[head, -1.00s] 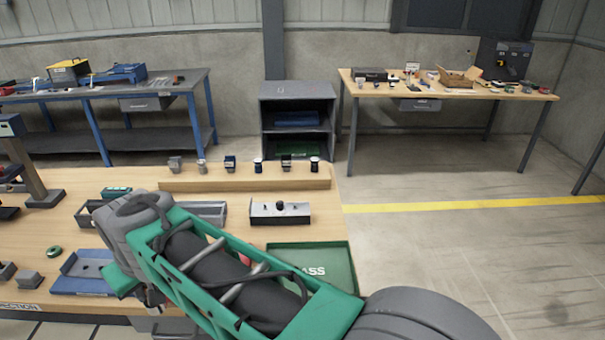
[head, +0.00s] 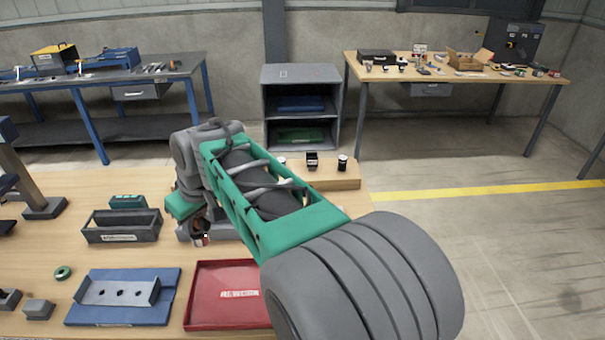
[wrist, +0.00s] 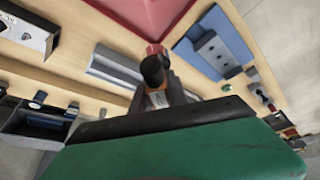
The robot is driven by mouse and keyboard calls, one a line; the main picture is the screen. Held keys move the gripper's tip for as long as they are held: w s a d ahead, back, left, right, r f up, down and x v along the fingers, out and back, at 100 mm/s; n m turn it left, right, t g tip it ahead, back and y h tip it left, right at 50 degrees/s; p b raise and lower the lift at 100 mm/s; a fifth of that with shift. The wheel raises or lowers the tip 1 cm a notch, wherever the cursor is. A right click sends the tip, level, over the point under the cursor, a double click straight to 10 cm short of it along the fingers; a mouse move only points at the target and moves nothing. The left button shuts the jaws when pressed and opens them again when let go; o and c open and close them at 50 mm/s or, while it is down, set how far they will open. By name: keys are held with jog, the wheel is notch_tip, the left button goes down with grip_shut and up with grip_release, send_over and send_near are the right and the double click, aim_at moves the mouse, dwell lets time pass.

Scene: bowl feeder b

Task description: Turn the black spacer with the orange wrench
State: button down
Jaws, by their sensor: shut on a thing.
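My gripper (head: 203,238) is low over the bench, left of centre in the head view, mostly hidden behind my own forearm. It is shut on a small dark and red piece, which shows in the wrist view (wrist: 154,70) pointing away from the camera. I cannot make out an orange wrench shape in either view. A black round piece with a pale band (head: 342,162) stands upright on the wooden ledge, and a dark squarish one (head: 312,160) is beside it. I cannot tell which piece is the black spacer.
A red tray (head: 200,320) lies in front, with a blue plate carrying a grey holed bracket (head: 122,292) left of it. A dark open bin (head: 90,232) stands behind them. A green ring (head: 62,273) lies at left. A pale block with dark holes (wrist: 25,30) shows in the wrist view.

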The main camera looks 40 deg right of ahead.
jog(key=w+d+n+y+p, duration=0.1)
jog(key=w+d+n, duration=0.15)
jog(key=d, duration=0.75)
jog(key=s+d+f+n+p, duration=0.1)
jog(key=s+d, duration=0.1)
jog(key=d, duration=0.5)
jog(key=s+d+f+n+g+y+p, duration=0.1)
jog(key=s+d+n, duration=0.1)
jog(key=d, duration=0.6)
jog(key=s+d+f+n+p, duration=0.1)
jog(key=s+d+f+n, duration=0.1)
jog(key=d, duration=0.5)
jog(key=shift+s+d+g+y, duration=0.25)
jog(key=shift+d+g+y, duration=0.05)
jog(key=shift+g, duration=0.1)
notch_tip(320, 180, down, 5)
jog(key=b, duration=0.3)
jog(key=shift+d+r, duration=0.1)
jog(key=shift+r, duration=0.1)
jog(key=shift+s+f+b, duration=0.1)
jog(key=shift+f+b, duration=0.9)
jog(key=shift+f+m+t+b, duration=0.15)
jog(key=shift+m+t+b, duration=0.15)
jog(key=shift+m+b, duration=0.6)
